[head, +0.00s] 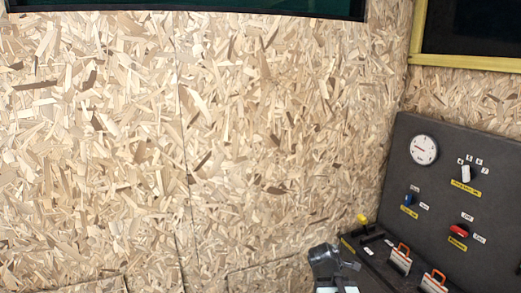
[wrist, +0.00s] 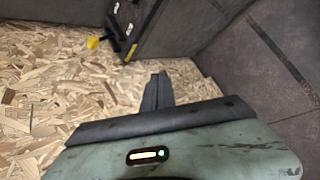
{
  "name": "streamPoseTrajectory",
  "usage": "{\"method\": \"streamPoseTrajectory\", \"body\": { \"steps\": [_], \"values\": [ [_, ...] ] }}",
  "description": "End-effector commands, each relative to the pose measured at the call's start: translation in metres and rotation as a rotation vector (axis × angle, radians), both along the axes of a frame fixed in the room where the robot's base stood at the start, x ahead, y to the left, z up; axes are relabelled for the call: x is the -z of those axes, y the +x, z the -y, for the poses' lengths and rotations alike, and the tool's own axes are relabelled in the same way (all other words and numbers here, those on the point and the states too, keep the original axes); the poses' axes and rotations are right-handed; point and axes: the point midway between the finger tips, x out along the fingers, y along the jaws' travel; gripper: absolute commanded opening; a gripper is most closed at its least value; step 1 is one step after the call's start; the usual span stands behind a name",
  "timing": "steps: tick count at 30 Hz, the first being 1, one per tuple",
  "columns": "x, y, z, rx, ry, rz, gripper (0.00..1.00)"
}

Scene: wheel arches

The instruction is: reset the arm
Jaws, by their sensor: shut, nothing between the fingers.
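My gripper shows in the wrist view (wrist: 158,88) as narrow dark fingers pressed together, beyond a grey-green housing with a small lit indicator. It is shut and holds nothing. In the head view a dark part of my arm (head: 325,262) shows at the bottom, right of centre, in front of the chipboard wall and left of the panel. The rest of the arm is out of the head view or cut off by its lower edge.
A dark control panel (head: 460,215) stands at right, with a white gauge (head: 424,150), a blue knob (head: 409,200), a red knob (head: 459,231) and orange-handled switches (head: 401,258). A yellow knob (head: 362,219) sits at its left end. Chipboard wall (head: 190,130) fills the left.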

Motion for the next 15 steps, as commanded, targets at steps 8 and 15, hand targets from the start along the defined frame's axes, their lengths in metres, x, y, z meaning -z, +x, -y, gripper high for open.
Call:
{"method": "streamPoseTrajectory", "body": {
  "steps": [8,15],
  "values": [
    [0.064,-0.099,-0.135,0.885,0.737,-0.179,0.00],
    [0.066,-0.125,-0.148,1.222,0.796,-0.183,0.00]
  ]
}}
